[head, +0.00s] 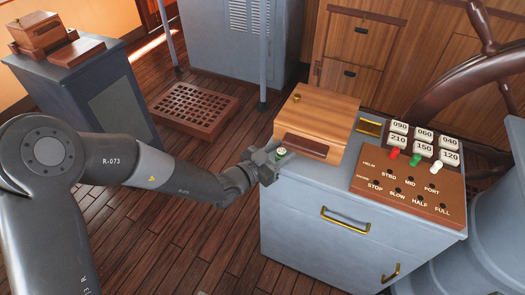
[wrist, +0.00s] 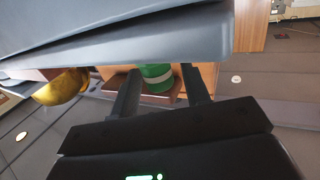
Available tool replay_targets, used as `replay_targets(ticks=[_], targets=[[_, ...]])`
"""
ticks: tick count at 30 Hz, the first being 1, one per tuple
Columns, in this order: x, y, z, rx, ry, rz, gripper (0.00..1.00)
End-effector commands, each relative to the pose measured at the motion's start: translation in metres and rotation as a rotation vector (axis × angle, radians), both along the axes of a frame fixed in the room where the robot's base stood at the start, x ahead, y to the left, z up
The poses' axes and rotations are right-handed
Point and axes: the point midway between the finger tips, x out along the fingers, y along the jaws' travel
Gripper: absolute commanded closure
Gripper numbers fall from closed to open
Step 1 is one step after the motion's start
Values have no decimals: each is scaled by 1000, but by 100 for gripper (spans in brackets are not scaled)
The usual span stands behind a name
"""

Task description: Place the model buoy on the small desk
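A green cylindrical thing with a paler band, which looks like the model buoy (wrist: 157,78), shows between my finger tips in the wrist view. A brown wooden edge lies just below it. My gripper (head: 277,157) is at the near left corner of the grey console cabinet (head: 290,200) in the head view, beside the wooden box. Its fingers (wrist: 160,88) stand apart in the wrist view, with a narrow gap visible on the right of the green thing. In the head view my gripper mostly hides it. No label shows which furniture is the small desk.
A wooden box (head: 318,115) and a brown button panel (head: 410,187) occupy the console top. A dark cabinet (head: 75,85) at left carries a wooden box (head: 35,32). A ship's wheel (head: 470,70) stands at right. A wooden grating (head: 195,108) lies on open floor.

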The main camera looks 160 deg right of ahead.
Motion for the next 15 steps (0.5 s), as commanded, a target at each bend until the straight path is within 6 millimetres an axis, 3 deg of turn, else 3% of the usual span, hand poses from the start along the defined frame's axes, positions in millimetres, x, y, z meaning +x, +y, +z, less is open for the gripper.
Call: replay_targets(ticks=[11, 15], targets=[[0, 0, 2, -1, 0, 0, 52], [11, -7, 3, 0, 0, 3, 52]])
